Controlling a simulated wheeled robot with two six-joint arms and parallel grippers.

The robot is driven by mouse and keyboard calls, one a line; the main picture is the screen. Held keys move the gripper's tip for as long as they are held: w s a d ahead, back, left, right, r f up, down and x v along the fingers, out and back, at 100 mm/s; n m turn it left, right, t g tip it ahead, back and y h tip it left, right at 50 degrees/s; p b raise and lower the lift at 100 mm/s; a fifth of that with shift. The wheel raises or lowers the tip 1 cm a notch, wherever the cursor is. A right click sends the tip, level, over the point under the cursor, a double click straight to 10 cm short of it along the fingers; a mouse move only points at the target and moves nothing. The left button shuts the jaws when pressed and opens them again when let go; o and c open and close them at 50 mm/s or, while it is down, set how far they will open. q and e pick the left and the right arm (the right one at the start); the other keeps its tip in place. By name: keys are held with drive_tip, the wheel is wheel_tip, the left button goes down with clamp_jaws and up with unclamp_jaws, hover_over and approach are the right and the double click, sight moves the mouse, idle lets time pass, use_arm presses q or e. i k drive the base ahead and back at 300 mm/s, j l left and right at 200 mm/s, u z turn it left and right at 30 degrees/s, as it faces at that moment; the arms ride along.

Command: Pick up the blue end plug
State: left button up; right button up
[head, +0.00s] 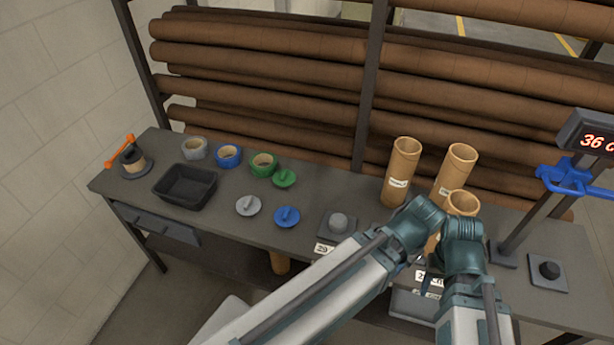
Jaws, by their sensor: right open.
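The blue end plug (287,217) is a round disc with a raised grip on top. It lies on the grey bench (215,225) near its front edge, left of the block with a grey knob. Nothing covers it. My right arm's links and teal joints rise in front of the bench, right of the plug. My right gripper's fingertips are not clearly distinguishable, and no gripper touches the plug. My left gripper is not visible.
A grey plug (248,205) and a green plug (284,178) lie close by. Tape rolls (228,156), a black tray (185,187) and a knobbed block (338,224) share the bench. Cardboard tubes (401,172) stand upright at right. Brown film rolls (270,65) fill the rack behind.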

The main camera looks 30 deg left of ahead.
sight(285, 216)
drive_tip(key=u, duration=1.35)
drive_tip(key=k+j+z, duration=0.1)
drive_tip(key=z, duration=0.35)
drive_tip(key=k+z, duration=0.2)
drive_tip(key=z, duration=0.25)
drive_tip(key=k+z, duration=0.15)
drive_tip(key=z, duration=0.35)
